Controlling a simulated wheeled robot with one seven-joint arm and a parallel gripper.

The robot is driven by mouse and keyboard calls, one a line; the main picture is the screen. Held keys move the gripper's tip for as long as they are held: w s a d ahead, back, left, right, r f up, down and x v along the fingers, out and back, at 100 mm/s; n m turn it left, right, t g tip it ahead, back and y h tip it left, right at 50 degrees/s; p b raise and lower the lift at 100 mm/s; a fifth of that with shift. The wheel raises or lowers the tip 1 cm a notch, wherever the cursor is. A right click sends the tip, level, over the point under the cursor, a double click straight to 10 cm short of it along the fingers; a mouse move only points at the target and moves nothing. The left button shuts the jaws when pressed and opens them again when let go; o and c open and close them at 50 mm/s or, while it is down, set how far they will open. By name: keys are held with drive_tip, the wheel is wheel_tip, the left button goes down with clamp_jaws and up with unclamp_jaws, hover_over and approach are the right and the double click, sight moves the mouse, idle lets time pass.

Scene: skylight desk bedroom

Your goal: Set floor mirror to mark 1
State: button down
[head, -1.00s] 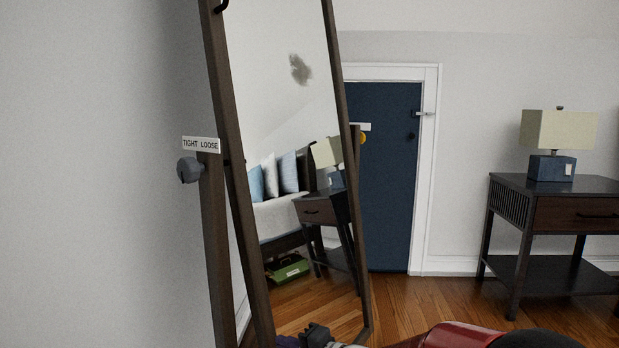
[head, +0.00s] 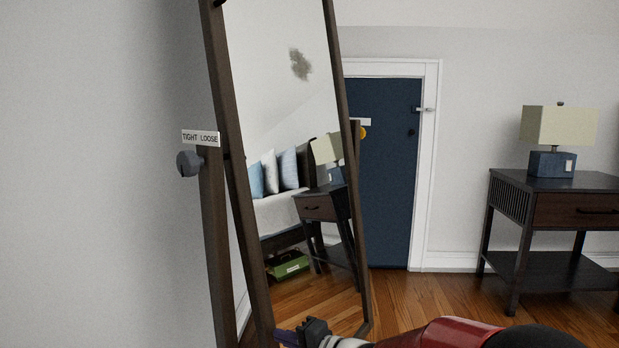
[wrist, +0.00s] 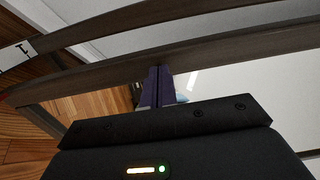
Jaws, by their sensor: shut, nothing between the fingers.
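The floor mirror (head: 285,110) stands tilted in a dark wood stand in the head view, with a grey smudge high on its glass. A grey knob (head: 189,163) sits on the left post under a "TIGHT LOOSE" label (head: 201,138). My gripper (head: 283,337) is low at the mirror's bottom. In the wrist view its purple fingers (wrist: 157,85) are shut and empty, pointing at a dark frame bar (wrist: 150,70); contact is unclear. A partly cut-off white label (wrist: 17,53) is at left. I cannot make out mark 1.
A blue door (head: 390,180) in a white frame is behind the mirror. A dark nightstand (head: 540,183) with a lamp (head: 555,125) stands at right. Wood floor (head: 440,295) is open between them. A plain wall is close on the left.

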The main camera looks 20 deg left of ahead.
sight(262, 330)
drive_tip(key=shift+b+x, duration=2.7)
drive_tip(key=shift+x, duration=0.95)
idle(1.0)
drive_tip(key=shift+d, duration=0.15)
drive_tip(key=shift+b+v, duration=1.25)
drive_tip(key=shift+v, duration=3.2)
